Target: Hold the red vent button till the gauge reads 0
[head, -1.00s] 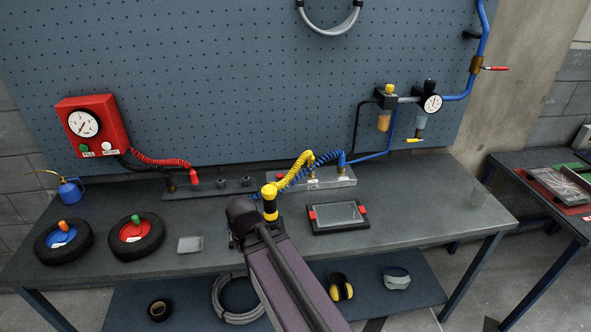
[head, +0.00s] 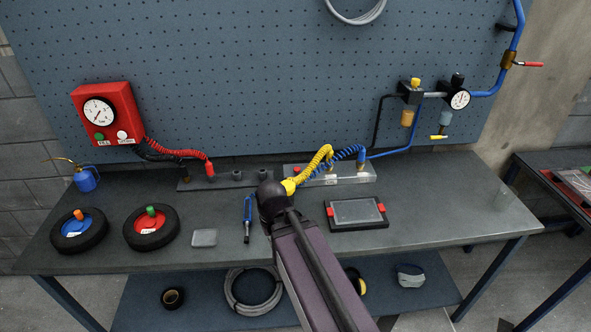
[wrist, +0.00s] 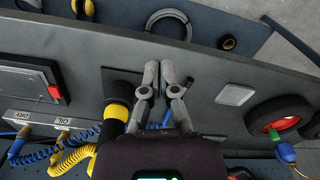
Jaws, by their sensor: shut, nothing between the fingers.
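A small red button (head: 297,169) shows on the left end of the pale metal block (head: 345,178) at the back of the bench; its label is unreadable. One round gauge (head: 459,99) sits on the regulator at right, another (head: 98,111) on the red box at left; I cannot read either needle exactly. My gripper (wrist: 159,72) is shut and empty over the bench in the wrist view. My arm hides it in the head view. A yellow-and-black coupling (wrist: 117,108) stands just left of the fingers in the wrist view.
Yellow (head: 318,166) and blue coiled hoses lie by the metal block. A black-framed tablet (head: 356,213), a blue tool (head: 247,218), a grey pad (head: 204,238) and two wheels (head: 152,228) rest on the bench.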

